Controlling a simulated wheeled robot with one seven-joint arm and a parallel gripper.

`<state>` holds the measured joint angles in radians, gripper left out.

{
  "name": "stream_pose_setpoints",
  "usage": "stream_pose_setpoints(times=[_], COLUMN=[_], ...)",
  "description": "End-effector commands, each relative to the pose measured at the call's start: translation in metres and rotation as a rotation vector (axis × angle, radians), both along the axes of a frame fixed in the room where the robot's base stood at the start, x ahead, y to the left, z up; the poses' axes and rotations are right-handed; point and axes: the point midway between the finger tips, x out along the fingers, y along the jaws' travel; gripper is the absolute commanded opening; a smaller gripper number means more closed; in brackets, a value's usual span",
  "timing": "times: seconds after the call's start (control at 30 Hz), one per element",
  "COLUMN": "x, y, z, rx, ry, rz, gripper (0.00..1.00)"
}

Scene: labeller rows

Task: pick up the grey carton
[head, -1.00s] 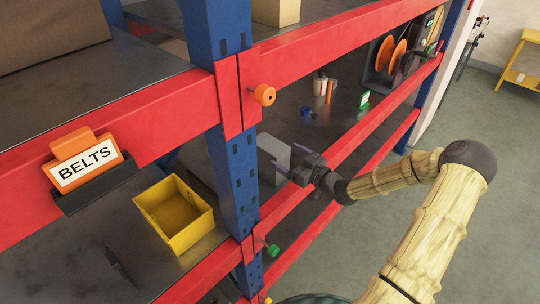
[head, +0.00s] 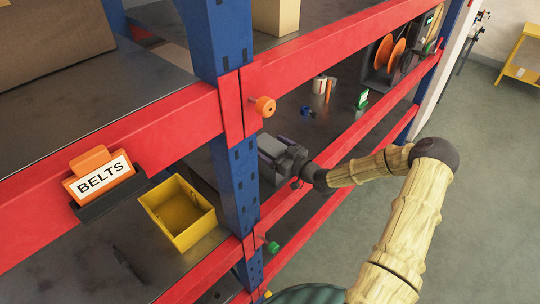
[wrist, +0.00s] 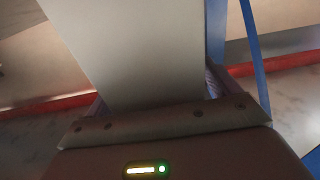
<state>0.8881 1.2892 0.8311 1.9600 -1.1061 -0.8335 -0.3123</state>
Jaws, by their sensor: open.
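The grey carton (head: 270,146) stands on the middle shelf just behind the blue upright, partly hidden by my gripper in the head view. My gripper (head: 276,149) reaches in over the red front beam, with its dark fingers on either side of the carton. In the wrist view the pale carton (wrist: 140,50) fills the space between the fingers, close to the palm. The gripper (wrist: 155,95) is open around it. I cannot tell whether either finger touches the carton.
The blue upright (head: 239,185) stands just left of my gripper. A yellow bin (head: 178,212) and a BELTS label (head: 102,178) are left of it. An orange knob (head: 265,106) sticks out above.

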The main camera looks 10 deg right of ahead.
Motion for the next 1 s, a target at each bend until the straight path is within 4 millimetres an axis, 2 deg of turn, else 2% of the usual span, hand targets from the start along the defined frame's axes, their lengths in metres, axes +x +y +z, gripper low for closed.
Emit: stream_pose_setpoints(times=[0.53,0.9,0.97,1.0], x=[0.0007,0.0006,0.0006,0.0006], y=[0.0001,0.0000,0.0000,0.0000], z=[-0.0005,-0.0005,-0.0005,-0.0005], rx=[-0.001,0.000,0.000,0.000], ry=[-0.001,0.000,0.000,0.000], rz=[-0.001,-0.001,-0.001,-0.001], gripper=[0.87,0.14,0.03,0.00])
